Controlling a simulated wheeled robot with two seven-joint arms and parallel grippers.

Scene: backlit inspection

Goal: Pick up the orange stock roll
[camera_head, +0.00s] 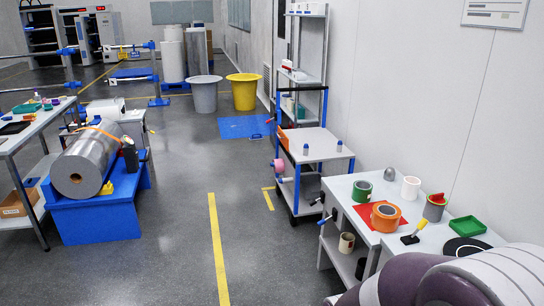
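The orange stock roll (385,217) is a short, wide ring lying flat with its hollow core facing up. It sits on the white side table at the right, partly over a red mat (365,220). A thick purple and grey part of my own arm fills the lower right corner, in front of the table's near end. Neither gripper shows, so their state and distance from the roll are hidden.
A green tray (467,226) and black disc (466,247) lie right. The wall borders the table; the floor (260,260) left is clear.

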